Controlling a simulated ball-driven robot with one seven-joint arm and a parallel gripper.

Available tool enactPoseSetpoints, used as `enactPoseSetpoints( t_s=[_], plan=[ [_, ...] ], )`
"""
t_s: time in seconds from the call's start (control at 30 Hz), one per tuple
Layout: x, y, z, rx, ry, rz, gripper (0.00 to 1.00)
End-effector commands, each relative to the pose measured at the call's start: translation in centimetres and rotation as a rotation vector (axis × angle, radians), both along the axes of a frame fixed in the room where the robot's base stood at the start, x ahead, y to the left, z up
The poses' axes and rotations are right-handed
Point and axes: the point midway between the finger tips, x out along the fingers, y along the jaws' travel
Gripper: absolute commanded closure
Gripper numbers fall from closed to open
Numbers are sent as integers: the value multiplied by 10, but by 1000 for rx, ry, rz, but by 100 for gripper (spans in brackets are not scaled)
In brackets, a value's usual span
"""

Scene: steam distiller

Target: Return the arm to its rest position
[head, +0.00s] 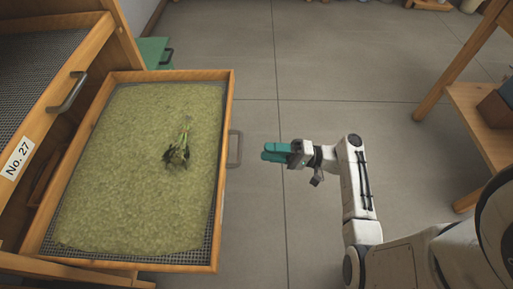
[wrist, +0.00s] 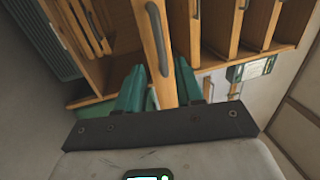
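My gripper (head: 264,152) has teal fingers and is held over the floor, right of the pulled-out drawer. Its fingers are apart and empty in the wrist view (wrist: 160,66). The metal handle (head: 235,148) on the drawer's front is a short gap left of the fingertips. In the wrist view a handle (wrist: 157,38) on a wooden front shows beyond the fingers. My arm is bent at the elbow and reaches forward from the lower right.
The open wooden drawer (head: 226,120) holds pale green grain with a wilted green sprig (head: 178,150) on it. Another drawer labelled No. 27 (head: 18,160) is at the left. A wooden shelf stand (head: 478,110) stands at the right. Tiled floor between is clear.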

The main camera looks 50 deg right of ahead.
Motion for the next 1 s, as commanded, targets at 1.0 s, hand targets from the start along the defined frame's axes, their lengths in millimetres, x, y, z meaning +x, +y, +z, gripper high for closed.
enactPoseSetpoints(
  t_s=[1.0],
  plan=[
    [-14, 24, -26, -99, 118, 101, 64]
  ],
)
